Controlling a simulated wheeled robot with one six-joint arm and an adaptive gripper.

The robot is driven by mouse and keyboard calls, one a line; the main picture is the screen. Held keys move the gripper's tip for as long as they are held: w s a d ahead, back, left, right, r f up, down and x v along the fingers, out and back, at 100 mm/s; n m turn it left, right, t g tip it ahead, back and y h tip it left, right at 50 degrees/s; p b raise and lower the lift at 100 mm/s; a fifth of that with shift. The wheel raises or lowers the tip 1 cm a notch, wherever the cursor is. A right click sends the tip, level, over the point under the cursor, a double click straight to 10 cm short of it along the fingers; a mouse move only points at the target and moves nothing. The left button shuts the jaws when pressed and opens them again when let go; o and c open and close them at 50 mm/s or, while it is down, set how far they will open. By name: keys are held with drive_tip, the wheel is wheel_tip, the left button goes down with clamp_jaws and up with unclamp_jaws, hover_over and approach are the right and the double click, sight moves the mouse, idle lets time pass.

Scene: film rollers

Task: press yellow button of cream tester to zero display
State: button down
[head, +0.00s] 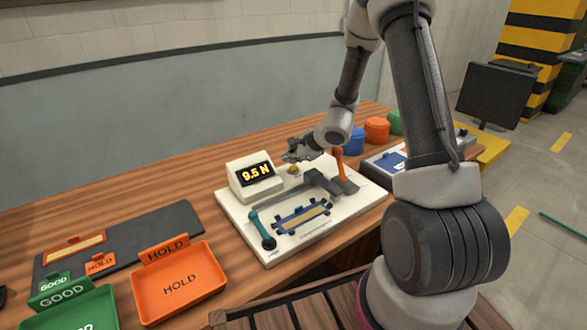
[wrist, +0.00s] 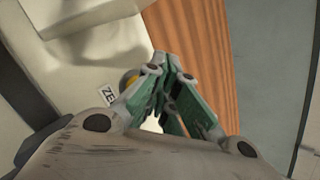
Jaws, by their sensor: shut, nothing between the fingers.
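The cream tester (head: 243,220) stands on the wooden bench, and its display (head: 256,173) reads 9.5 N. The yellow button (head: 293,169) sits right of the display on the tester's top. In the wrist view a yellow bit of the button (wrist: 130,79) shows beside my fingers, which hide most of it. A white label with the letters "ZE" (wrist: 107,95) lies next to it. My gripper (head: 290,156) is shut and empty, close above the button; it also shows in the wrist view (wrist: 168,68). I cannot tell whether the fingertips touch the button.
The tester carries an orange lever (head: 338,160), a teal-handled lever (head: 262,232) and a blue-framed fixture (head: 301,216). Orange HOLD (head: 180,283) and green GOOD (head: 75,312) trays lie at front left. Blue (head: 355,142), orange and green containers stand behind.

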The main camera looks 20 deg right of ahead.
sight(291, 169)
drive_tip(key=shift+f, duration=0.1)
idle(0.5)
drive_tip(key=shift+f, duration=0.35)
drive_tip(key=shift+f, duration=0.45)
idle(0.6)
drive_tip(key=shift+r, duration=0.9)
drive_tip(key=shift+r, duration=2.5)
